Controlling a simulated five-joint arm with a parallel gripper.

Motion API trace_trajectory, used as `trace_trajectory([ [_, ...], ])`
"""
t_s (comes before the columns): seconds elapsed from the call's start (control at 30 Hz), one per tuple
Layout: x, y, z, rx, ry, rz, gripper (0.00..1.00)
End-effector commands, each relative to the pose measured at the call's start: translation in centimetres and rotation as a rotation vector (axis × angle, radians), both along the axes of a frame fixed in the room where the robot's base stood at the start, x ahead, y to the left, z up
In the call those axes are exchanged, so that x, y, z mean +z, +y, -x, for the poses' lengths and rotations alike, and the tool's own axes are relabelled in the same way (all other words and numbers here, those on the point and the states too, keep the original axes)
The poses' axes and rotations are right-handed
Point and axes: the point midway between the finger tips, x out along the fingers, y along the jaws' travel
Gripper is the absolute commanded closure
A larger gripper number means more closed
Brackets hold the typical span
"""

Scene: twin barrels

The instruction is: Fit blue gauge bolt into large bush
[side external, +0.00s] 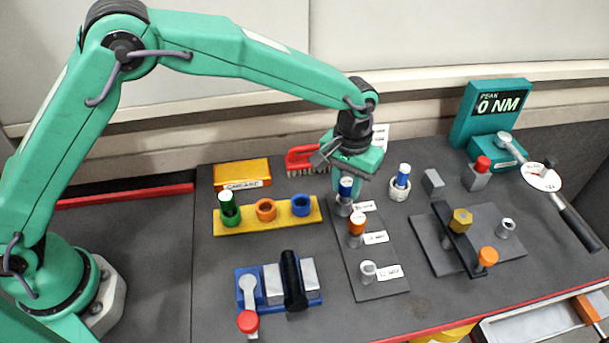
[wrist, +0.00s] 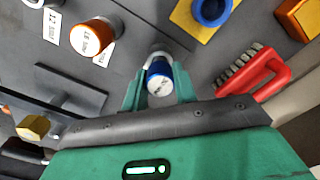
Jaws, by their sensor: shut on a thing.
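My gripper (side external: 348,178) is shut on the blue gauge bolt (side external: 346,188), with its jaws on either side of the blue cap. In the wrist view the blue cap (wrist: 159,82) sits between the two green fingers. The bolt is over the grey bush (side external: 343,207) at the far end of the dark plate (side external: 380,290). That bush shows partly behind the cap in the wrist view (wrist: 160,52). The cap stands close above the bush. The bolt's lower end is hidden, so I cannot tell how deep it sits.
On the same plate, an orange-capped bolt (side external: 358,222) stands in the middle bush, and the nearest bush (side external: 368,270) is empty. Another blue-capped piece (side external: 403,174) stands to the right. A yellow rack (side external: 285,217) lies left, and a red brush (side external: 301,158) lies behind.

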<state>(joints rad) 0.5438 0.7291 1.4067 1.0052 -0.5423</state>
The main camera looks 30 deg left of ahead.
Motion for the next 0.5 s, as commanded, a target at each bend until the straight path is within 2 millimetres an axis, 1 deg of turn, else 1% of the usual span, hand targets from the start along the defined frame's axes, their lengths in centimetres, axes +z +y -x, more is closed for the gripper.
trace_trajectory([
  [0.5, -0.89, 0.00, 0.00, 0.000, 0.000, 0.000, 1.00],
])
